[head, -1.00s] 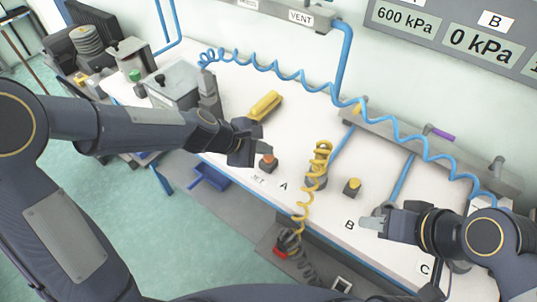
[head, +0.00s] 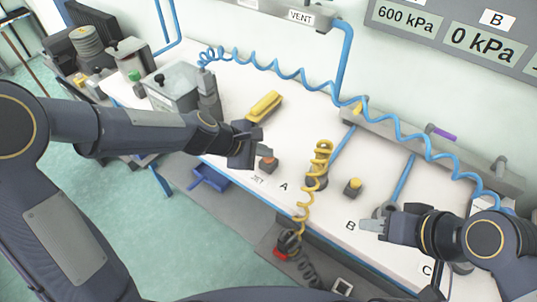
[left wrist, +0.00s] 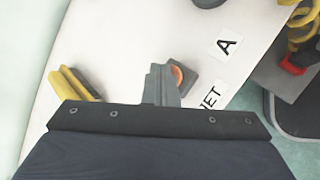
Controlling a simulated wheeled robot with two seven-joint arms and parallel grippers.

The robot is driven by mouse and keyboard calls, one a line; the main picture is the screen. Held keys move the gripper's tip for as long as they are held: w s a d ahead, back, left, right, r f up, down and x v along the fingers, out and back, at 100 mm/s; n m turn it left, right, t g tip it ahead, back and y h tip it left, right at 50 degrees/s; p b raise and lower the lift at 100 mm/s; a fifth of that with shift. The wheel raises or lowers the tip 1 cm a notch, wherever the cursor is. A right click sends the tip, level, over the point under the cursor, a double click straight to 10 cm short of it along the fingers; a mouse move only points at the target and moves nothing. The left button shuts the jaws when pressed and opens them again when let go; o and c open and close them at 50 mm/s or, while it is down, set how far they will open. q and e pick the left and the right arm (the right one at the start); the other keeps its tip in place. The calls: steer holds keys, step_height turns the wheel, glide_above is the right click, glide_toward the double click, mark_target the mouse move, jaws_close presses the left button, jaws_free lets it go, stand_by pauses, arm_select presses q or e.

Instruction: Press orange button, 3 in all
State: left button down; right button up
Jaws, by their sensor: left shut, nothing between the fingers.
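The orange button (head: 268,160) sits on a small dark block on the white bench, by the JET label. It also shows in the left wrist view (left wrist: 177,75), partly hidden behind my fingers. My left gripper (head: 263,150) is shut and empty, its fingertips right at the button. In the left wrist view the shut fingers (left wrist: 161,84) overlap the button's left side. I cannot tell whether they touch it. My right gripper (head: 372,225) is over the bench near the label B, with its fingers close together. I cannot tell whether it is shut.
A yellow-handled tool (head: 265,106) lies behind my left gripper. A yellow coiled hose (head: 320,160) and a yellow button (head: 353,186) stand to the right. A blue coiled hose (head: 290,78) hangs across the back.

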mark_target(266, 158)
arm_select(q)
steer(key=shift+r+p, duration=0.9)
steer(key=shift+r, duration=0.05)
step_height(266, 158, up, 5)
steer(key=p, duration=0.5)
stand_by(2.2)
steer(key=r+n+t+y+p, duration=0.1)
steer(key=n, duration=0.1)
steer(key=r+n+t+y+p, duration=0.1)
steer(key=n, duration=0.1)
steer(key=r+n+t+y+p, duration=0.1)
steer(key=n+p, duration=0.1)
steer(key=shift+s+d+r, duration=0.2)
steer(key=shift+r, duration=0.2)
